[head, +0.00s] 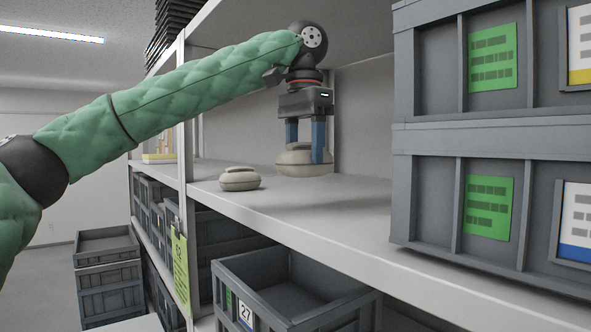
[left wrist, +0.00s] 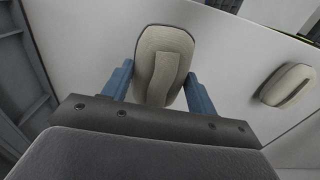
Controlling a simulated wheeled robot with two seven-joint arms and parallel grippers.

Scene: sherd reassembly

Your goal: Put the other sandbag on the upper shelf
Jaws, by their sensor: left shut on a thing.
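Two beige sandbags are on the upper shelf (head: 350,205) in the head view. The larger-looking sandbag (head: 300,168) is toward the back, between the blue fingers of my left gripper (head: 305,155). The gripper points down and is shut on it; the bag appears to be at the shelf surface, though contact is hard to tell. The left wrist view also shows this sandbag (left wrist: 162,60) between the fingers. The other sandbag (head: 240,180) lies apart, nearer the front edge to the left, and shows at the right of the left wrist view (left wrist: 288,84). My right gripper is out of view.
Stacked grey crates (head: 425,185) with green labels stand on the shelf at right. An open grey crate (head: 300,300) labelled 27 is below the shelf edge. A shelf post (head: 186,130) stands left. The shelf between the sandbags and the stacked crates is clear.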

